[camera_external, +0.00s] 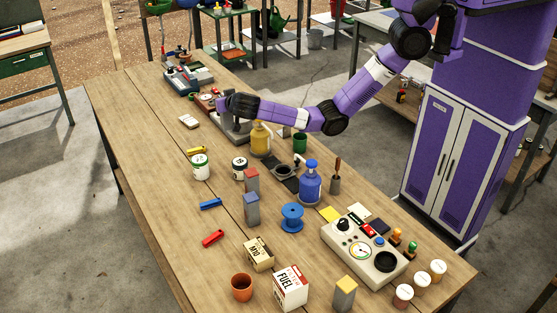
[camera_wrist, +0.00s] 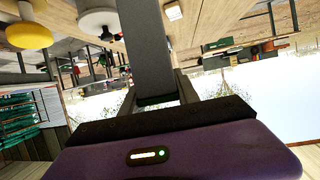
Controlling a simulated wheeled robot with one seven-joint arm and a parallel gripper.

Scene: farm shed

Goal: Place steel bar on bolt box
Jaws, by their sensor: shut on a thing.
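The steel bar (camera_wrist: 145,45) is a long dark grey bar. In the wrist view it runs from between my fingers to the top edge. My gripper (camera_wrist: 158,98) is shut on it. In the external view my gripper (camera_external: 228,104) is over the far half of the wooden table, with the arm reaching in from the right. The bar is hard to make out there among grey parts. The bolt box (camera_external: 258,254) is a small tan carton marked M10, standing near the front of the table, well away from my gripper. Its top looks bare.
A white FUEL box (camera_external: 291,287) stands right beside the bolt box, and a terracotta pot (camera_external: 242,287) is in front. Upright blocks (camera_external: 252,210), a blue spool (camera_external: 292,218), a blue bottle (camera_external: 311,183) and a yellow bottle (camera_external: 261,139) stand between. The table's left side is mostly clear.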

